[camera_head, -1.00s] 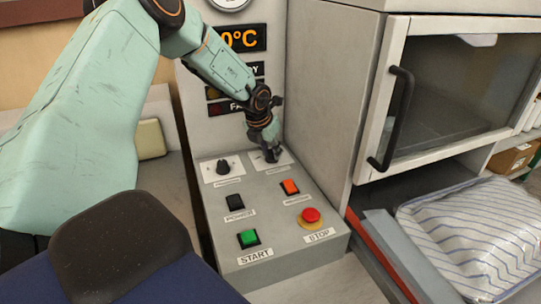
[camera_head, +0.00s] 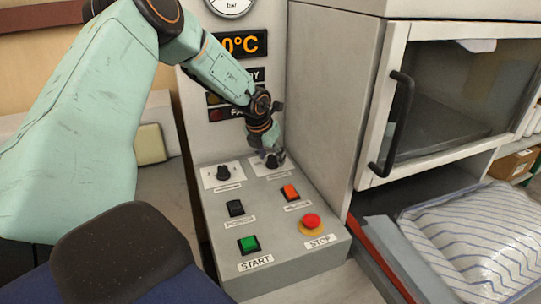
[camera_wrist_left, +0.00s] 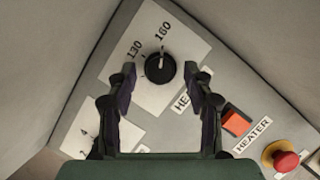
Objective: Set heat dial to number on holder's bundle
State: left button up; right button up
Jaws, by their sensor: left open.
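The heat dial (camera_wrist_left: 160,68) is a round black knob on a white plate in the left wrist view. Its white mark points towards the printed 160, with 130 to the left. My left gripper (camera_wrist_left: 159,80) is open, with one finger on each side of the dial; contact cannot be told. In the head view, my left gripper (camera_head: 270,156) points down at the right-hand dial and partly hides it. A bundle in clear wrap with blue stripes (camera_head: 480,235) lies at the right; no number can be read on it. My right gripper is not in view.
The control box carries a second dial (camera_head: 223,172), a black power switch (camera_head: 235,208), an orange heater switch (camera_head: 290,192), a green start button (camera_head: 248,245) and a red stop knob (camera_head: 312,221). A cabinet with a black handle (camera_head: 398,125) stands to the right.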

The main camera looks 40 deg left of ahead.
pick_arm(q)
jog(key=v, duration=1.2)
jog(key=shift+d, duration=0.1)
dwell(0.4)
